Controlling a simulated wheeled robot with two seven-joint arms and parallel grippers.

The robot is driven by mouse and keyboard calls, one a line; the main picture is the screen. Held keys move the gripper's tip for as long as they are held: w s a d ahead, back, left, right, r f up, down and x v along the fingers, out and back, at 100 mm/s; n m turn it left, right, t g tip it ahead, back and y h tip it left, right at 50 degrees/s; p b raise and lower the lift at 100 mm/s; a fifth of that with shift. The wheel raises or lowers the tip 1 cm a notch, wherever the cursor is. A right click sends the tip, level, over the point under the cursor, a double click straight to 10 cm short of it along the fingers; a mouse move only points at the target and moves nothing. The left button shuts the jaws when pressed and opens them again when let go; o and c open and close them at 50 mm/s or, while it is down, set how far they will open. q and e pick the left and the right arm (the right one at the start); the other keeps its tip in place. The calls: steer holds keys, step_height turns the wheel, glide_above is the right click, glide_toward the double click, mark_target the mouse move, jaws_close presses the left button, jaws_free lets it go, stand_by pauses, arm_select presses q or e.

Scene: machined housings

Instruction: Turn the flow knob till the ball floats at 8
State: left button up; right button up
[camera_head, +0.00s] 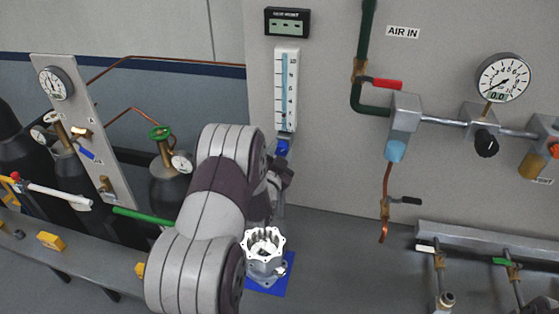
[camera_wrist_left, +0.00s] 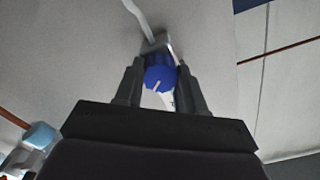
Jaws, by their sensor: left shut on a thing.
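The flow meter (camera_head: 287,90) is a white upright scale with a pale blue tube, mounted on the grey panel. The blue flow knob (camera_head: 282,148) sits at the foot of the meter. It also shows in the left wrist view (camera_wrist_left: 159,78), with a pale pointer line on its face. My left gripper (camera_wrist_left: 160,82) is shut on the knob, one finger on each side. In the head view the left gripper (camera_head: 280,165) is partly hidden by my own arm. My right gripper is not in view.
A small display (camera_head: 287,22) is above the meter. A red-handled valve (camera_head: 385,83) and a pressure gauge (camera_head: 503,78) are on the panel to the right. A machined housing (camera_head: 264,252) stands on a blue pad (camera_head: 283,277) below. Gas cylinders (camera_head: 170,185) stand left.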

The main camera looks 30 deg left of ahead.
arm_select(q)
steer(key=m+b, duration=1)
steer(key=b, duration=0.2)
steer(key=m+b, duration=1)
steer(key=b, duration=0.2)
steer(key=f+m+b, duration=0.1)
steer(key=m+b, duration=0.8)
steer(key=b, duration=0.4)
steer(key=shift+m, duration=0.4)
steer(key=shift+r+m+b, duration=0.2)
steer(key=shift+m+b, duration=0.55)
steer(key=shift+m, duration=0.85)
steer(key=o, duration=1.1)
steer(key=shift+r, duration=0.1)
steer(key=shift+c, duration=0.2)
